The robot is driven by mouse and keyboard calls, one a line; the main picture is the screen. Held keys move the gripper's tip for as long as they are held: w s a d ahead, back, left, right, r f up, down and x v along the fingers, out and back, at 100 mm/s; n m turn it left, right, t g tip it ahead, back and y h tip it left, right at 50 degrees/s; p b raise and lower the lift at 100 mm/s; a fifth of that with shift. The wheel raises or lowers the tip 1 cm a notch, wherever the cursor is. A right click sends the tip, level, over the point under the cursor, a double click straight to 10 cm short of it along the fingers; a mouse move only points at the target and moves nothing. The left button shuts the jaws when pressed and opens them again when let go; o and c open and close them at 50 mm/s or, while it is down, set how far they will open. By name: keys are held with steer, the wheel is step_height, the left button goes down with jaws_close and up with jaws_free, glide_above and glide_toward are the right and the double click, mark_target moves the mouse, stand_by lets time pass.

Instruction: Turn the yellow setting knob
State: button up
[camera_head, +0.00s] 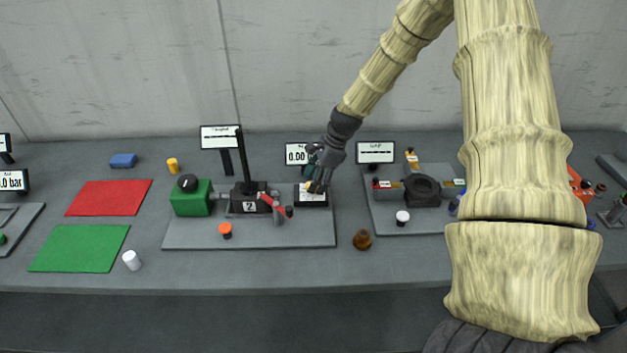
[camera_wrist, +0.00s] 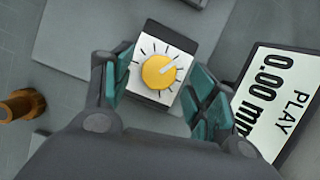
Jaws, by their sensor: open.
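The yellow setting knob (camera_wrist: 158,72) sits on a white dial face with black tick marks, on top of a small dark box (camera_wrist: 177,36). A pale pointer line on the knob points to the upper right in the wrist view. My gripper (camera_wrist: 160,88) is open, with one teal-padded finger on each side of the box and a visible gap to the knob. In the head view my gripper (camera_head: 316,183) is over the dial box (camera_head: 312,200) and hides most of the knob.
A display reading 0.00 (camera_head: 297,154) stands just behind the dial box; it reads PLAY 0.00 mm in the wrist view (camera_wrist: 278,100). A brown knob (camera_head: 362,239) stands in front on the table.

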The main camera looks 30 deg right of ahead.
steer(key=shift+w+a+f, duration=0.1)
steer(key=shift+a+f, duration=0.15)
steer(key=shift+f, duration=0.3)
steer(key=shift+c, duration=0.5)
steer(key=c, duration=0.9)
steer(key=shift+c, duration=0.2)
steer(key=shift+n, duration=0.3)
steer(key=shift+w+n+g, duration=0.1)
steer(key=shift+n+g, duration=0.45)
steer(key=shift+n, duration=0.75)
steer(key=shift+w+n+g, duration=0.1)
steer(key=shift+n+g, duration=0.45)
steer(key=shift+n, duration=0.75)
steer(key=shift+y, duration=0.3)
